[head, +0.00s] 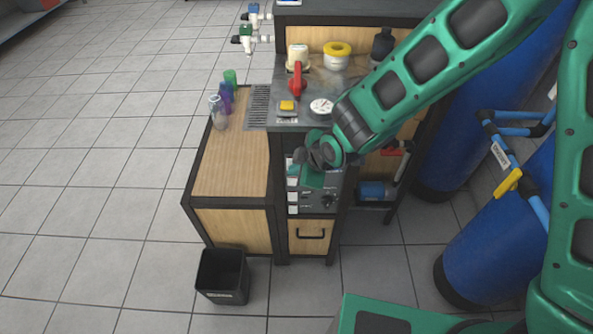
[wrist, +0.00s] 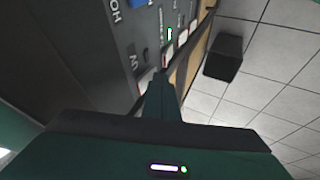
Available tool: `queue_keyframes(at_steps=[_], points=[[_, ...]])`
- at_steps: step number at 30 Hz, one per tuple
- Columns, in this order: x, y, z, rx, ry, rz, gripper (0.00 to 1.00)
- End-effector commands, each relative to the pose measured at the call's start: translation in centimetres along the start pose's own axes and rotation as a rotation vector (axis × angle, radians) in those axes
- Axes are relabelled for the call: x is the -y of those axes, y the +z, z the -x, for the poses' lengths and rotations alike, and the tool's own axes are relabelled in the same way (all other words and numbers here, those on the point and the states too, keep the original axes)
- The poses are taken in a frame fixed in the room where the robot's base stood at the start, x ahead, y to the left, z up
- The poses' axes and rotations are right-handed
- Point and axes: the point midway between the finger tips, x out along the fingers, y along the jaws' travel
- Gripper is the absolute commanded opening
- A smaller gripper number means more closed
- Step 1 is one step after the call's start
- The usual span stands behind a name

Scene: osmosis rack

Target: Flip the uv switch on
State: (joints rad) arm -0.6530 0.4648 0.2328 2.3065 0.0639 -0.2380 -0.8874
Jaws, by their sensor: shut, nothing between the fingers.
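The control panel (head: 325,195) is on the front of the rack, with a column of white switches at its left edge. The wrist view shows the dark panel face (wrist: 95,50) at a slant, with the "UV" lettering (wrist: 133,58). A white switch (wrist: 146,77) sits beside that lettering, partly covered by my fingers; its position is unclear. My gripper (wrist: 159,76) is shut and empty, its fingertips close to this switch; I cannot tell whether they touch. In the head view my gripper (head: 298,160) is at the panel's upper left, and my arm hides part of the panel.
A black bin (head: 222,275) stands on the floor. A wooden side cabinet (head: 232,165) is left of the panel. Blue tanks (head: 500,245) stand at right. Open floor lies left.

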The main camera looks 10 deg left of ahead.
Motion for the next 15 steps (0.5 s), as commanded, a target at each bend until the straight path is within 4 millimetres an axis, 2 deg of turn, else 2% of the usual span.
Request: queue_keyframes(at_steps=[15], points=[[-0.19, 0.31, -0.93, 0.000, 0.002, 0.000, 0.00]])
